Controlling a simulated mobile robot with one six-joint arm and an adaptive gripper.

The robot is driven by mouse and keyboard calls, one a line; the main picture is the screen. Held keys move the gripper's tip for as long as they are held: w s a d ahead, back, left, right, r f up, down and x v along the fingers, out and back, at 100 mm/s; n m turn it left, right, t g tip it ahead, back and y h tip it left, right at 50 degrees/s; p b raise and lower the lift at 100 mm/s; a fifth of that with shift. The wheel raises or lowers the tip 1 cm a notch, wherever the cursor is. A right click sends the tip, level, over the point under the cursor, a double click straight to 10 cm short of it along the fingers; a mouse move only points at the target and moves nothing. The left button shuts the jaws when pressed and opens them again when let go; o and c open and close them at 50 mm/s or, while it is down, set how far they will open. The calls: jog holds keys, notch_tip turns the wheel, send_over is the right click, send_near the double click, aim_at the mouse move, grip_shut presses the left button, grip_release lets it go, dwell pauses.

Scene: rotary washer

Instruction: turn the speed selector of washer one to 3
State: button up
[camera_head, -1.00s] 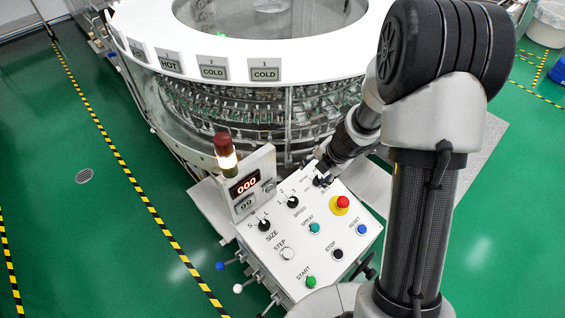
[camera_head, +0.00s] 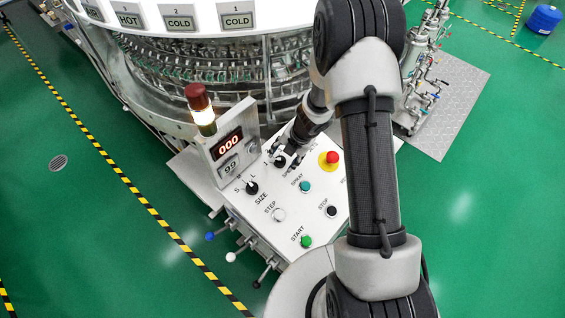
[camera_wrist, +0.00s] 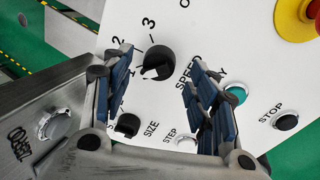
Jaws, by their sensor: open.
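The speed selector (camera_wrist: 158,63) of the washer's control panel (camera_wrist: 225,45) is a black round knob with the marks 1, 2 and 3 around its left side. Its word SPEED is partly covered by a finger. My gripper (camera_wrist: 160,58) is open in the wrist view, with one blue-padded finger on each side of the knob. I see no clear contact. In the head view my gripper (camera_head: 288,151) is right over the speed selector (camera_head: 280,161) and hides part of its marks.
The black SIZE knob (camera_head: 251,188) is close to the lower left of the speed selector. The teal SPRAY button (camera_head: 305,187), STEP button (camera_head: 278,215), STOP button (camera_head: 331,211) and red emergency button (camera_head: 331,157) are nearby. A display box (camera_head: 228,150) with a lamp stands on the left.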

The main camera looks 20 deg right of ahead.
aim_at(280, 160)
jog(key=shift+b+x, duration=0.4)
jog(key=shift+x, duration=0.9)
jog(key=shift+r, duration=0.1)
jog(key=shift+c, duration=0.4)
jog(key=c, duration=1)
